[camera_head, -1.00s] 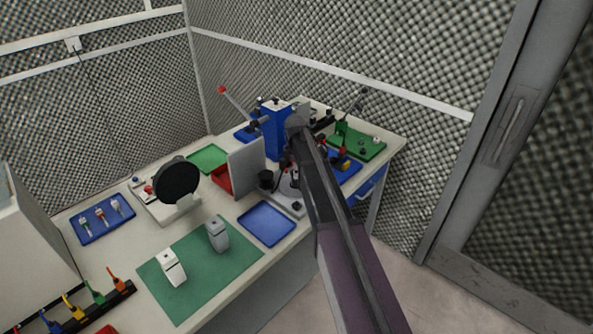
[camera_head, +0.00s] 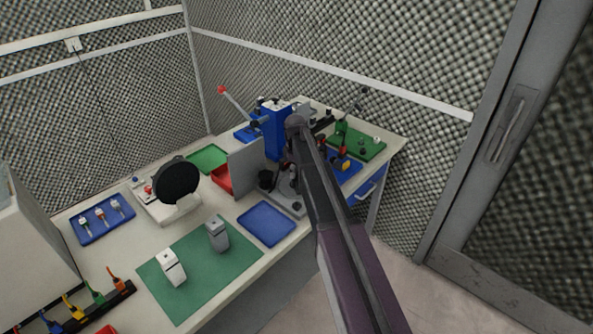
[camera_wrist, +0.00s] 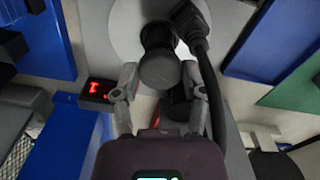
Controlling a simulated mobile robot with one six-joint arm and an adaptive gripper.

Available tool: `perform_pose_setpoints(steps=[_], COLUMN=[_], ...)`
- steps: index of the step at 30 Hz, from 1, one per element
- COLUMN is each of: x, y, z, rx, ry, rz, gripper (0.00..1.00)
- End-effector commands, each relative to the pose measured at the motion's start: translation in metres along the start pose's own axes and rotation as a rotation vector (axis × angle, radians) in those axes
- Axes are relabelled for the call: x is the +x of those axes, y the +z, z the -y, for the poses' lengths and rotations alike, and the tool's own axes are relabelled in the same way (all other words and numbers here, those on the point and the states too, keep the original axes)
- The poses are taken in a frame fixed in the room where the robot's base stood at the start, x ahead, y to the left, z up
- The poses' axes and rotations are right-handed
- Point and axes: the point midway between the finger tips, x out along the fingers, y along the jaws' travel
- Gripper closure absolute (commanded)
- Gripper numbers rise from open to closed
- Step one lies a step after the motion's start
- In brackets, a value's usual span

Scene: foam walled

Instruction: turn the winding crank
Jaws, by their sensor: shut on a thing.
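The winding crank's black round knob (camera_wrist: 158,66) shows in the wrist view, in front of a pale grey disc (camera_wrist: 122,30). My gripper (camera_wrist: 158,78) has one finger on each side of the knob and is shut on it. The fingertips lie close against its sides. How the knob joins the crank arm is hidden. In the head view my own arm covers the gripper and most of the crank; a dark grey base (camera_head: 288,203) shows beside the arm.
A small black box with a red lit display (camera_wrist: 97,90) stands left of the knob, and a thick black cable (camera_wrist: 197,40) right of it. A grey upright panel (camera_head: 245,168), blue post (camera_head: 275,130), blue tray (camera_head: 266,223) and green board (camera_head: 358,142) are close by.

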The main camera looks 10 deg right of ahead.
Motion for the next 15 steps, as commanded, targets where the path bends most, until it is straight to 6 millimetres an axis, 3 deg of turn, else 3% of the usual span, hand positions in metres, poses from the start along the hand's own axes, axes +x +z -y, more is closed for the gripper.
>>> perform_pose_setpoints(steps=[15], x=[0.0002], y=[-0.0021], z=[-0.0008], rx=[0.257], ry=[0.001], rz=[-0.005], gripper=[0.92])
